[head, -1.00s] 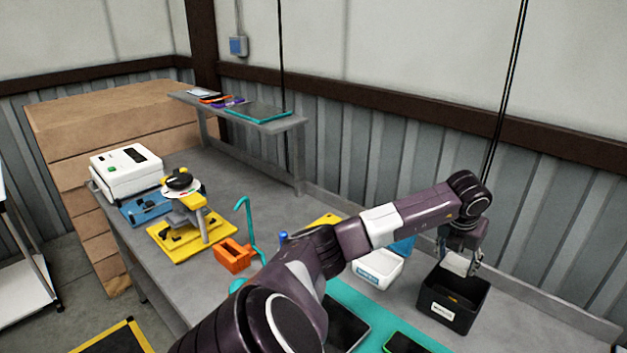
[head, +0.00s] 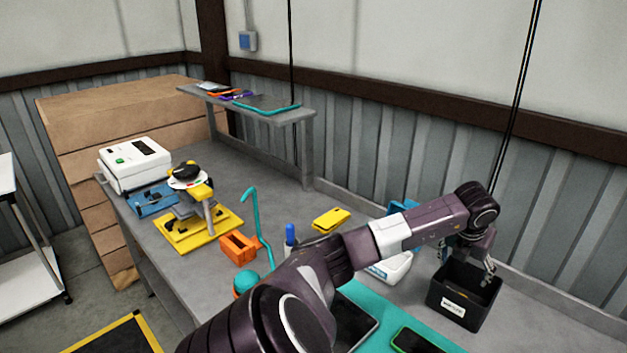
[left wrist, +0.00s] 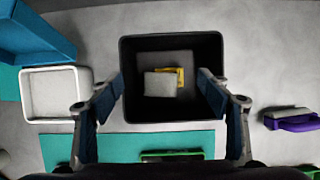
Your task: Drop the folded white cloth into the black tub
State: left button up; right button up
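The black tub (head: 440,292) stands on the bench at the right, with a white label on its front. It also shows in the left wrist view (left wrist: 170,42). The folded white cloth (left wrist: 160,84) lies inside the tub in the left wrist view, partly over a yellow item (left wrist: 181,76). In the head view the cloth is hidden. My left gripper (head: 467,262) is over the tub, pointing down. Its fingers are spread wide on either side of the cloth and do not touch it. My right gripper is out of view.
A white bin (left wrist: 52,95) stands left of the tub, beside a blue bin (left wrist: 30,40). A teal mat (left wrist: 125,146) with a green-edged device (left wrist: 172,155) lies in front. A purple item (left wrist: 293,122) lies to the right. An orange holder (head: 238,247) stands farther left.

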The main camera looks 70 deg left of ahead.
pick_arm(q)
jog(key=v, duration=1.2)
dwell(0.4)
